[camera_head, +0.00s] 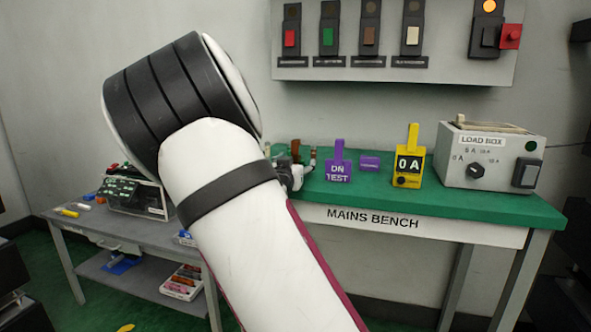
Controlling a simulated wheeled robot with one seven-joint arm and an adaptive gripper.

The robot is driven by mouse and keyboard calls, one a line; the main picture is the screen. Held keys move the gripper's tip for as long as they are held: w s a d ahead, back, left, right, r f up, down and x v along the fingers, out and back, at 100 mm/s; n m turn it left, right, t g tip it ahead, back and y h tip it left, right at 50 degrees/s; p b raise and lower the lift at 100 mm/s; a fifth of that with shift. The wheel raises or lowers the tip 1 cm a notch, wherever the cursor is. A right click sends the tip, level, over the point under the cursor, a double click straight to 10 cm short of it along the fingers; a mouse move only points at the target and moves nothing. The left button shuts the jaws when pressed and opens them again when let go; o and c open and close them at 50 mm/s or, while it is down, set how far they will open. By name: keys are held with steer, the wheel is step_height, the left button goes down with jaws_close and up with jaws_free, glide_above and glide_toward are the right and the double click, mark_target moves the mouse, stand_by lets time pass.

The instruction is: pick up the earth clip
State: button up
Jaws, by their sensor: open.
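I cannot pick out the earth clip for certain in the head view; it may be hidden behind my arm or be too small to tell. My gripper (297,158) shows only in part, past my white arm, over the left part of the green bench top. It is open, and I see nothing held in it. Small brownish parts show close around it, but I cannot tell what they are.
A switch panel (390,75) hangs above. A grey cart (85,228) stands left.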

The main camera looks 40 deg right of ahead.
steer(key=c, duration=1.2)
steer(key=shift+r, duration=0.1)
steer(key=shift+c, duration=0.2)
